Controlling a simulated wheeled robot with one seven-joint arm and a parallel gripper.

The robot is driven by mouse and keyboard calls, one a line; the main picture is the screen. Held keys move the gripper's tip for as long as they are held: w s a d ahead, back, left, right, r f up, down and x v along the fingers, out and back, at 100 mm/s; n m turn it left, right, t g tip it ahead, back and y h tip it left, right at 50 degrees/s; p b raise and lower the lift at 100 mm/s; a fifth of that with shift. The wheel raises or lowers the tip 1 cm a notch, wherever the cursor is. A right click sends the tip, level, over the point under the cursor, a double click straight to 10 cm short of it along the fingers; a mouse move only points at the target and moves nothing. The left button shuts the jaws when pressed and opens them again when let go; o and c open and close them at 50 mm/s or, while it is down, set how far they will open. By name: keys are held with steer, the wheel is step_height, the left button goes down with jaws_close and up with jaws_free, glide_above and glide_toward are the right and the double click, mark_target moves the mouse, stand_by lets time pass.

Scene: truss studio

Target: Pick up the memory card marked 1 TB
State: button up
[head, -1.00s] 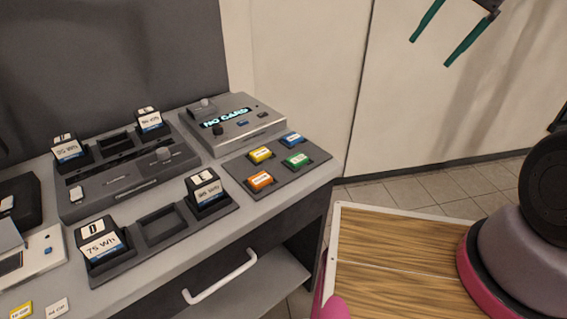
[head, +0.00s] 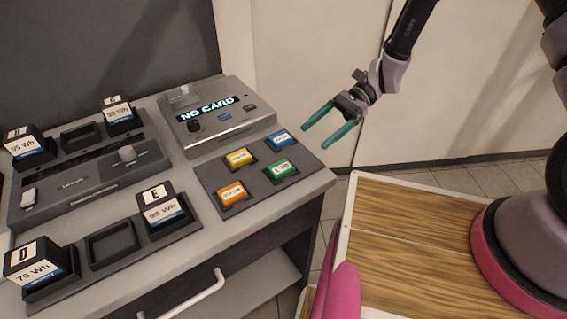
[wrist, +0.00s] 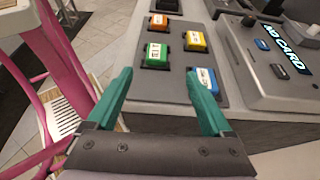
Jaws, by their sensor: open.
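Four memory cards sit in a grey holder (head: 217,171) at the counter's right end. The green card (head: 282,168) is at its front right, and its small label seems to read 1 TB. It also shows in the wrist view (wrist: 157,54), ahead of my fingertips. The blue card (head: 280,137) is behind it, the yellow card (head: 240,157) at the back left and the orange card (head: 232,192) at the front left. My gripper (head: 316,137) is open and empty, with teal fingers, just right of the holder. In the wrist view my gripper (wrist: 158,75) touches no card.
A grey card reader (head: 217,113) showing NO CARD stands behind the holder. Battery chargers with several batteries (head: 163,212) fill the counter's left. A drawer handle (head: 195,300) sticks out in front. Space right of the counter is open above my wooden deck.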

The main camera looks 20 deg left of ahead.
mark_target(282, 167)
steer(key=x, duration=0.5)
steer(key=shift+s+a+f, duration=0.1)
steer(key=shift+s+f, duration=0.05)
steer(key=shift+f, duration=0.05)
steer(key=x, duration=0.5)
steer(key=shift+s+f, duration=0.1)
steer(key=shift+s, duration=0.35)
jaws_close()
